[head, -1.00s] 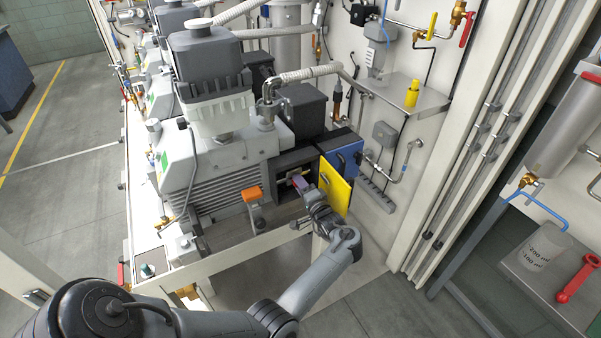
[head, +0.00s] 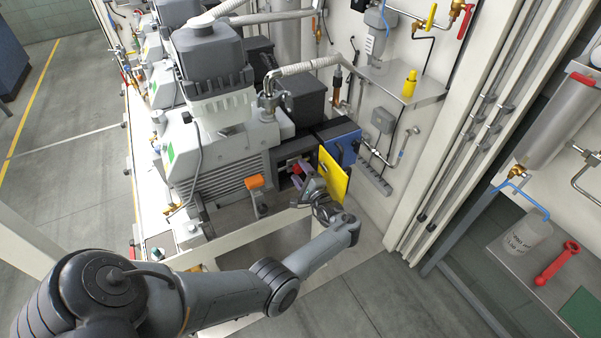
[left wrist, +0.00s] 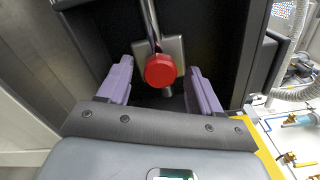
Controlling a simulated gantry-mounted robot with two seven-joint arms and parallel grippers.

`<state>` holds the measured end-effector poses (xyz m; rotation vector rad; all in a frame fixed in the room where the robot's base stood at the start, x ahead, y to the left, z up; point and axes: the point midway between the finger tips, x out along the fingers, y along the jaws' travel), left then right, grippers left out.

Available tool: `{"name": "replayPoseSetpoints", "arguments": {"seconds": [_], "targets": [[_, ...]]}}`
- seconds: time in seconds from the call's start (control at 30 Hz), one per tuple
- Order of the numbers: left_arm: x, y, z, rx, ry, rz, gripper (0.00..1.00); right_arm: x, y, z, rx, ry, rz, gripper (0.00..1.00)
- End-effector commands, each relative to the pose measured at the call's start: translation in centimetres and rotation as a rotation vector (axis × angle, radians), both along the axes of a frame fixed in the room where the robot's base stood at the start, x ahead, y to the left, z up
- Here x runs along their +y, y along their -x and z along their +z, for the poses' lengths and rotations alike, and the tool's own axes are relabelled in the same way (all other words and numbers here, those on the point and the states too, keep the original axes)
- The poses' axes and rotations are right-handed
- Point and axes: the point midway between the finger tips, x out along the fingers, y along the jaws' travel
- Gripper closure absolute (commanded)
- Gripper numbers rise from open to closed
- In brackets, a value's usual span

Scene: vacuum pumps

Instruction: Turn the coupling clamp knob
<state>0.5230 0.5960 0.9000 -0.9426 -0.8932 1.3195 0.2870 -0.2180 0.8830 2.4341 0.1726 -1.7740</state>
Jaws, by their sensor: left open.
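A red round knob (left wrist: 160,71) sits on a metal rod in front of a grey plate, inside a dark recess, in the left wrist view. It shows small in the head view (head: 297,168) in the dark opening of the pump. My left gripper (head: 302,176) is at that opening. In the left wrist view its two purple fingers (left wrist: 160,88) are open, one on each side of the knob, with gaps between. Whether the fingertips reach the knob's depth is hard to tell. My right gripper is not in view.
A yellow panel (head: 334,174) stands open just right of my left gripper. An orange part (head: 255,182) sticks out left of it. The grey pump (head: 215,165) fills the left side. Open floor (head: 365,285) lies in front.

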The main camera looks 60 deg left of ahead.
Motion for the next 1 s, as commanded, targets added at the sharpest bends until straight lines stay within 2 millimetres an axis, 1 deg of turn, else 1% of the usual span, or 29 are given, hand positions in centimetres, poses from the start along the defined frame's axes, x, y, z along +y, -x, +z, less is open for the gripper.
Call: {"name": "replayPoseSetpoints", "arguments": {"seconds": [0.43,0.87,1.0], "targets": [[-1.6,0.1,0.0,0.001,0.000,0.000,0.35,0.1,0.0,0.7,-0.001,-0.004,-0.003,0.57],[-1.8,0.1,0.0,0.000,0.000,0.000,0.35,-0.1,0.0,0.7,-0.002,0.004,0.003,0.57],[-2.1,0.1,0.0,0.000,0.001,-0.001,0.35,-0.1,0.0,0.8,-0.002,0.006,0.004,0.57]]}}
